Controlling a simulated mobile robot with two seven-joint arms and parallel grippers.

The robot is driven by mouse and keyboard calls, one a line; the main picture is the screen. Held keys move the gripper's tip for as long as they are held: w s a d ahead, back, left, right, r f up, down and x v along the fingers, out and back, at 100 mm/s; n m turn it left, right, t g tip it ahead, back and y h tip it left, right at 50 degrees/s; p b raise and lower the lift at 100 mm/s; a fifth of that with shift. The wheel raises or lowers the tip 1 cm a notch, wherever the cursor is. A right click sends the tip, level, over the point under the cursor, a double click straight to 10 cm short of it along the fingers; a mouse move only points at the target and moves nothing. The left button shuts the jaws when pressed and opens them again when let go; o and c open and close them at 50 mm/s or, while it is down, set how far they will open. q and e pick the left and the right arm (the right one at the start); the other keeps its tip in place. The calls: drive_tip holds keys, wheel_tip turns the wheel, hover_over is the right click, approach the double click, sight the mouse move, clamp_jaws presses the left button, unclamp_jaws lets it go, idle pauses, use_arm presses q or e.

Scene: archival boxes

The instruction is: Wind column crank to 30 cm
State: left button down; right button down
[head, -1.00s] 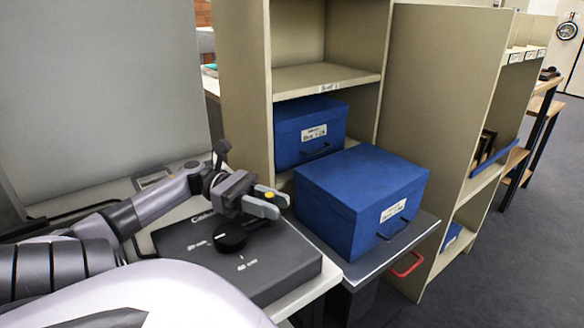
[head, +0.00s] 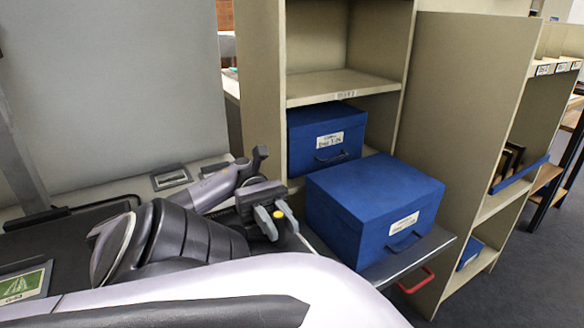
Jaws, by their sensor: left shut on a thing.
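My left gripper (head: 279,224) is low in the middle of the head view, left of the large blue box. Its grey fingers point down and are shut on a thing. That thing is hidden by the fingers and my arm; from where the gripper is, I take it to be the crank. The dark column unit with its round black knob is almost wholly covered by my arm and white body, so neither the knob nor any height reading shows. My right gripper is not in view.
A large blue box (head: 373,205) stands on a dark shelf top with a red handle (head: 416,281), close right of my left gripper. Another blue box (head: 327,137) sits in the beige shelf unit (head: 345,83) behind. A green-labelled item (head: 24,284) lies at the lower left.

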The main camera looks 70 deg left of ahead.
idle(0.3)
use_arm(q)
drive_tip(key=c, duration=1)
unclamp_jaws()
drive_tip(key=shift+r, duration=0.1)
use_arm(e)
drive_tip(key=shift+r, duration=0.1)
use_arm(q)
drive_tip(key=shift+r, duration=0.3)
wheel_tip(320, 180, up, 19)
drive_tip(key=p, duration=0.6)
drive_tip(key=shift+r, duration=0.2)
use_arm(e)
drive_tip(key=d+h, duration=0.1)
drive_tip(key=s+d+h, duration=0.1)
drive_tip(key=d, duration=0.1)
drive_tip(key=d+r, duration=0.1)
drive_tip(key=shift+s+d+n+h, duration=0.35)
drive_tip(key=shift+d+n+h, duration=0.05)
use_arm(q)
drive_tip(key=shift+d+f, duration=0.1)
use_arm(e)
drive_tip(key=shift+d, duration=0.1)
